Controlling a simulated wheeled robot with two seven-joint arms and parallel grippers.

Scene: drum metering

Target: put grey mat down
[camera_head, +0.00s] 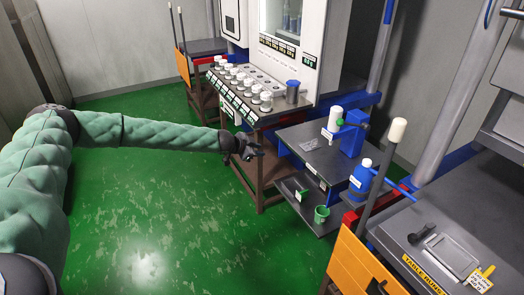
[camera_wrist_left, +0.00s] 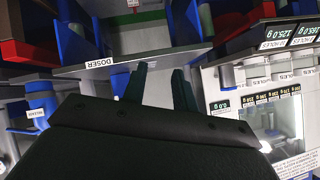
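A small flat grey patch (camera_head: 312,144) lies on the dark doser shelf (camera_head: 335,165); I cannot tell if it is the mat. A flat grey square with a pale rim (camera_head: 452,254) lies on the right-hand table, and it could also be the mat. My left gripper (camera_head: 250,151) is over the green floor, left of the doser shelf and in front of the cup rack. In the left wrist view its two dark green fingers (camera_wrist_left: 158,88) stand apart with nothing seen between them. A small dark shape at the bottom edge may be my right gripper (camera_head: 376,288).
A rack of white-lidded jars (camera_head: 240,84) stands behind my left gripper. The doser shelf holds a blue stand (camera_head: 351,138); a blue bottle (camera_head: 361,176) and a green cup (camera_head: 321,214) are near it. An orange panel (camera_head: 355,268) fronts the right table. The floor at left is clear.

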